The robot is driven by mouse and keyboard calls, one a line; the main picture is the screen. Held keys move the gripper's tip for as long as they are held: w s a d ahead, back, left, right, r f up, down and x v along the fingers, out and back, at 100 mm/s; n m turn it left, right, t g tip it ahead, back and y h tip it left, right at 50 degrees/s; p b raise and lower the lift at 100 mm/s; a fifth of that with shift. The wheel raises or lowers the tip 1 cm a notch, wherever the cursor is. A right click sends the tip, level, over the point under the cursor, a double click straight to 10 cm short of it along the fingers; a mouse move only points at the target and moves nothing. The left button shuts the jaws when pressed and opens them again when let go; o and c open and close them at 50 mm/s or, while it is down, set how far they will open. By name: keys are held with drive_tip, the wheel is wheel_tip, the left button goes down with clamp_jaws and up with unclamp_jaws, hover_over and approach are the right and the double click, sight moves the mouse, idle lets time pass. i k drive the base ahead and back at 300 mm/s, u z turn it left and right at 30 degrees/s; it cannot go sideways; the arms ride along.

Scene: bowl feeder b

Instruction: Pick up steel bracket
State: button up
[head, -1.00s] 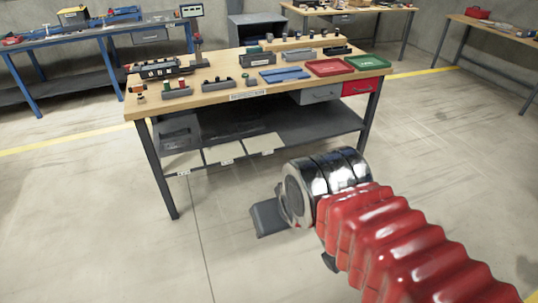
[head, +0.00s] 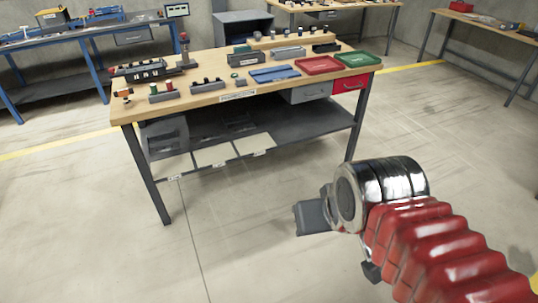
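My gripper (head: 310,216) is at the lower right in the head view, in front of the workbench and apart from it. It shows as a dark block beyond the shiny wrist and red bellows of my arm. Its fingers cannot be told apart, so I cannot see whether it is open or shut. The wooden-topped workbench (head: 213,96) stands ahead. Several small parts lie on it, too small to tell which is the steel bracket.
On the workbench are a blue tray (head: 274,74), a red tray (head: 318,65) and a green tray (head: 357,59). A dark lower shelf (head: 300,136) spans the legs. Another bench (head: 78,31) stands at the back left. The floor (head: 260,260) before the bench is clear.

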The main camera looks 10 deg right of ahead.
sight(159, 65)
drive_tip(key=z, duration=0.05)
drive_tip(key=i, duration=1)
drive_tip(key=k, duration=1.3)
drive_tip(key=u, duration=0.45)
drive_tip(key=i, duration=0.65)
drive_tip(key=u, duration=0.45)
